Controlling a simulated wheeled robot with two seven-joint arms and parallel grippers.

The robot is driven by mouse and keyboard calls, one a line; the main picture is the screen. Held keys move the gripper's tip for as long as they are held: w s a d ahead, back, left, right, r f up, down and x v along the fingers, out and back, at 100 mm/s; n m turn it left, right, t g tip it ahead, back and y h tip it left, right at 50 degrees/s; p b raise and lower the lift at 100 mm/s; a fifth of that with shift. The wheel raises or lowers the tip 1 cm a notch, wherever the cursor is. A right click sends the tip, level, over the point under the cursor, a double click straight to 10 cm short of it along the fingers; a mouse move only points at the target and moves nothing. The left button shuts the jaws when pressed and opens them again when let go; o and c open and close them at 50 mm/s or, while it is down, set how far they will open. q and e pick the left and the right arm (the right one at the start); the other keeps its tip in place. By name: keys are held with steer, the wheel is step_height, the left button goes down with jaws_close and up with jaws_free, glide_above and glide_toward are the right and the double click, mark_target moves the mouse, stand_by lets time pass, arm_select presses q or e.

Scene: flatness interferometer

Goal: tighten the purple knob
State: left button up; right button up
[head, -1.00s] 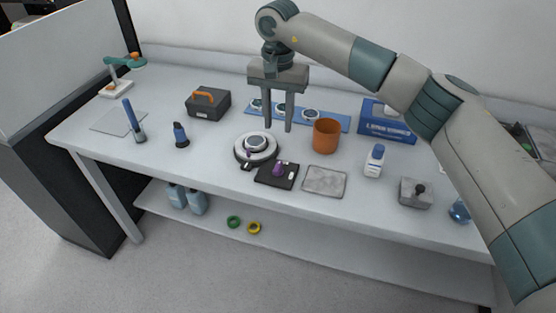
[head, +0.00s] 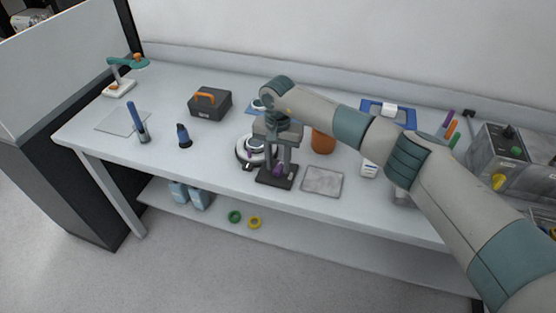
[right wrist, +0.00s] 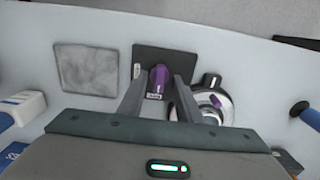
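The purple knob (head: 278,170) stands on a small black base plate (head: 266,180) near the table's front edge. In the right wrist view the knob (right wrist: 160,80) shows between my two fingers, with a gap on each side. My right gripper (head: 279,172) is open, pointing down, with its fingertips low around the knob. In the right wrist view the gripper (right wrist: 160,82) covers part of the plate. A smaller purple piece (right wrist: 217,101) sits on the round white and black device (head: 243,154) beside the plate. My left gripper is in neither current view.
A grey stone-like slab (head: 322,180) lies right of the black plate. A toolbox (head: 210,103) and a blue-black tool (head: 184,137) stand left.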

steer(key=shift+f, duration=0.25)
jaws_close()
